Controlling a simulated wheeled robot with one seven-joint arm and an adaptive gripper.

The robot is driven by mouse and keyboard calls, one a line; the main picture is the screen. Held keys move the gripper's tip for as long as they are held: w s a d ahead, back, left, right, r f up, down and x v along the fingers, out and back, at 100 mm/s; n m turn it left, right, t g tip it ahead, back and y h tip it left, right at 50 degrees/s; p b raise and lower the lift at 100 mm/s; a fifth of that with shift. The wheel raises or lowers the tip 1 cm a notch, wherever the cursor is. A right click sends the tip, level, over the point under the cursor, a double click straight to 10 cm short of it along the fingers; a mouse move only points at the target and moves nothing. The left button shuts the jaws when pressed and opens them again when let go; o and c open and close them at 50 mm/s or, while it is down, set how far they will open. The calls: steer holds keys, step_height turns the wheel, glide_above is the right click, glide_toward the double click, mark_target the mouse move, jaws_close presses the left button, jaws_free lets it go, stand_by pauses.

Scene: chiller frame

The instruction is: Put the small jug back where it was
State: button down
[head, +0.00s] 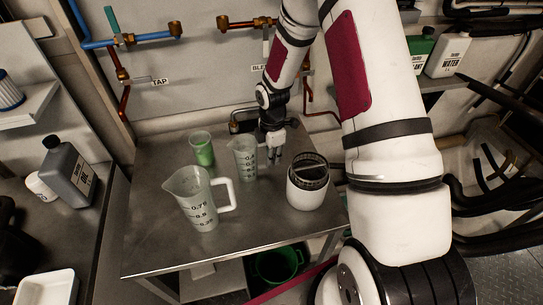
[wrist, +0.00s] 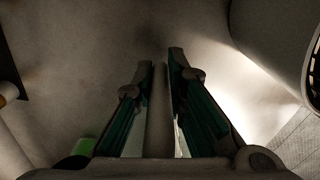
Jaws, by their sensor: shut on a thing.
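The small jug (head: 242,160), translucent with dark graduation marks, is upright at the middle of the steel table. My gripper (head: 273,152) is at its right side, pointing down, and shut on it, apparently at the handle. In the wrist view the two green-lined fingers (wrist: 160,105) close on a pale upright strip, likely the handle. I cannot tell whether the jug's base touches the table. The larger jug (head: 197,200), with a white handle and marks such as 0.75, stands in front and to the left.
A cup with green contents (head: 202,150) stands left behind the small jug. A white round pot with a dark mesh inside (head: 308,184) stands to the right. The table (head: 160,245) is bare at its front left. Taps and pipes (head: 130,40) line the back wall.

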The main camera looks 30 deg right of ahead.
steer(key=c, duration=1.6)
jaws_free()
step_height(320, 180, up, 12)
steer(key=shift+s+r+b, duration=0.1)
steer(key=shift+b, duration=0.3)
steer(key=s+a+r+m+t+h, duration=0.1)
steer(key=s+r+m, duration=0.3)
steer(key=r, duration=0.4)
steer(key=s+a+r+m+t, duration=0.15)
steer(key=s+r+m, duration=0.3)
steer(key=r, duration=0.45)
steer(key=s+a+r+m+t, duration=0.1)
steer(key=s+a+r+m, duration=0.1)
steer(key=s, duration=0.5)
steer(key=s+a+r+m+t, duration=0.1)
steer(key=s+a+r+m, duration=0.1)
steer(key=s+r+m, duration=0.3)
steer(key=s+m, duration=0.2)
steer(key=s, duration=0.1)
steer(key=shift+s+r+t+y, duration=0.25)
steer(key=shift+t+y, duration=0.1)
steer(key=shift+y, duration=0.05)
steer(key=shift+a, duration=0.1)
